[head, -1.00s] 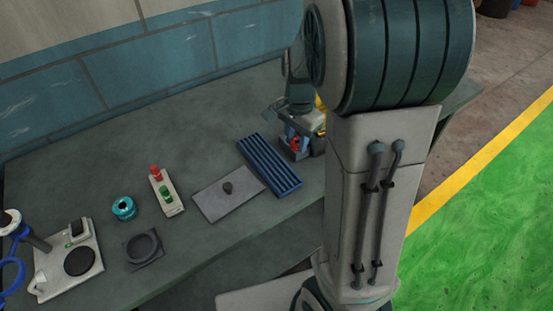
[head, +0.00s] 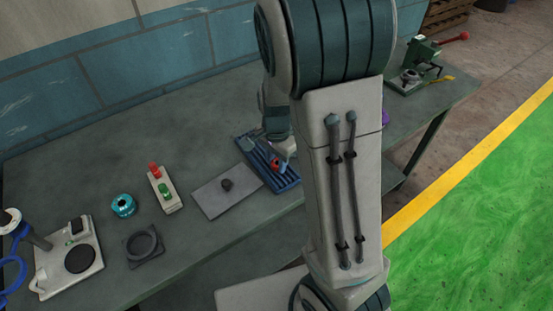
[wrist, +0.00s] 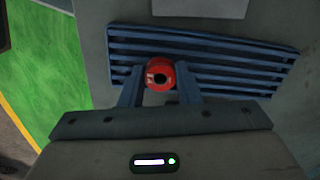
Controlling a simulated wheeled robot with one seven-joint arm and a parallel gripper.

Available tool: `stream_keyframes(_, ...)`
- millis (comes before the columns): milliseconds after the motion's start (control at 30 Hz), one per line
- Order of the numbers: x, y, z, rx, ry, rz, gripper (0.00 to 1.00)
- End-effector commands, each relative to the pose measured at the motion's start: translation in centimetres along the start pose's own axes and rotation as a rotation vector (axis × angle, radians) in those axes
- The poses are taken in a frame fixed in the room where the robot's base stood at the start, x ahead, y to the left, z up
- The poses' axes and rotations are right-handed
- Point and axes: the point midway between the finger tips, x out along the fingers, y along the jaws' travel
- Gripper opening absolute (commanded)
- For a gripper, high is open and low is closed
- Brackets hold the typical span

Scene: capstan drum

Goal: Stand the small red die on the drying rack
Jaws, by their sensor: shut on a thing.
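The small red die (wrist: 159,74) is a round red piece with a dark hole and pale marks. It sits between the two fingers of my gripper (wrist: 160,84), which are shut on it. In the head view the die (head: 275,163) shows as a bit of red at my gripper (head: 278,164). The drying rack (wrist: 235,66) is a blue slatted tray, also in the head view (head: 287,184). My gripper and the die are over the rack. I cannot tell whether the die touches the slats.
A grey plate with a dark knob (head: 227,187) lies left of the rack. Further left are a red-and-green button box (head: 165,190), a teal ring (head: 124,205), a dark square holder (head: 143,246) and a white device (head: 69,262). A green press (head: 422,55) stands at the far right.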

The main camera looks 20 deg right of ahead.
Motion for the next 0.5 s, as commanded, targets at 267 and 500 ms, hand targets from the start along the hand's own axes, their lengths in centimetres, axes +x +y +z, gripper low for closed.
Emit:
stream_keyframes(267,0.26,0.00,-0.01,0.000,0.000,0.000,0.52)
stream_keyframes(500,-0.06,-0.02,-0.01,0.000,0.000,-0.001,0.52)
